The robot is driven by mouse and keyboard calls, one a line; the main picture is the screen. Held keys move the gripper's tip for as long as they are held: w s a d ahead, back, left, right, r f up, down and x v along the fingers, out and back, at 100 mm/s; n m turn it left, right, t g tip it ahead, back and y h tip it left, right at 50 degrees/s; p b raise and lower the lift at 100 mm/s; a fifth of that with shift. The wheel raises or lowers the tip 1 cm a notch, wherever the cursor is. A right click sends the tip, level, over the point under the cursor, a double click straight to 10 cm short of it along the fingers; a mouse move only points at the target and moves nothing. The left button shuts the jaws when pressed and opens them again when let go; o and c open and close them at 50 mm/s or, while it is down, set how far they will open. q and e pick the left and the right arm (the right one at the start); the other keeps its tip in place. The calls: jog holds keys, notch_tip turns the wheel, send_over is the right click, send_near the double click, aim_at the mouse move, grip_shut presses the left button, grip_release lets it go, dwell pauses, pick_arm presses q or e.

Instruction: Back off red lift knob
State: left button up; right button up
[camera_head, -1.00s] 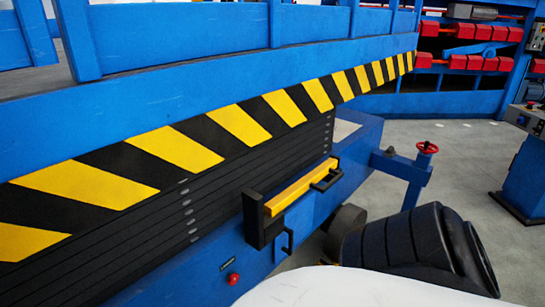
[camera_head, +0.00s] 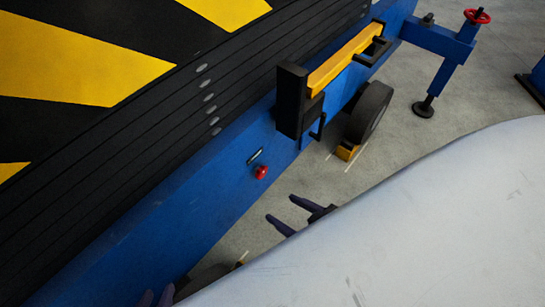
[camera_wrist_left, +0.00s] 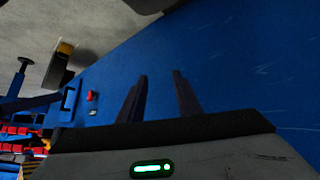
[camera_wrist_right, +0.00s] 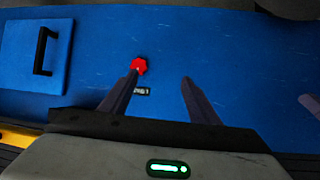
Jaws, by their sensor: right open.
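The red lift knob (camera_head: 261,172) sticks out of the blue side panel (camera_head: 215,190), beside a small dark label (camera_head: 255,155). In the right wrist view the knob (camera_wrist_right: 139,65) shows close to the tip of one finger; contact cannot be told. My right gripper (camera_head: 281,208) is open, its two dark fingers pointing at the panel, below and right of the knob in the head view. My left gripper (camera_head: 156,298) is at the lower left edge of the head view, partly hidden. In the left wrist view it (camera_wrist_left: 160,75) is open and empty, with the knob (camera_wrist_left: 91,96) off to the left.
A black bracket with a yellow bar (camera_head: 345,57) and black handles juts from the panel above right of the knob. A black wheel (camera_head: 370,112) with a yellow chock stands below. A blue outrigger with a red handwheel (camera_head: 477,16) is at upper right.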

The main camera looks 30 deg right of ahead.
aim_at(264, 174)
jog(key=w+d+f+n+t+y+b, duration=0.25)
jog(key=w+d+f+t+b, duration=0.3)
jog(key=b, duration=0.95)
jog(key=shift+m+g+y, duration=0.25)
jog(key=shift+m+y, duration=0.1)
jog(key=b+x, duration=0.1)
jog(key=x, duration=0.1)
jog(key=b+x, duration=0.1)
jog(key=x, duration=0.2)
jog(key=f+x, duration=0.1)
jog(key=x, duration=0.1)
jog(key=shift+w+d+b, duration=0.15)
jog(key=shift+w+b, duration=0.1)
jog(key=shift+b, duration=0.15)
pick_arm(q)
jog(key=w+d+f+h, duration=0.1)
jog(key=d+f+h, duration=0.2)
jog(key=d+f, duration=0.3)
jog(key=shift+w+d+m, duration=0.2)
jog(key=shift+w+m, duration=0.05)
jog(key=shift+m, duration=0.15)
pick_arm(e)
jog(key=shift+w+a+r, duration=0.1)
jog(key=shift+w+a, duration=0.15)
jog(key=shift+w, duration=0.45)
jog(key=c, duration=1)
jog(key=shift+c, duration=0.2)
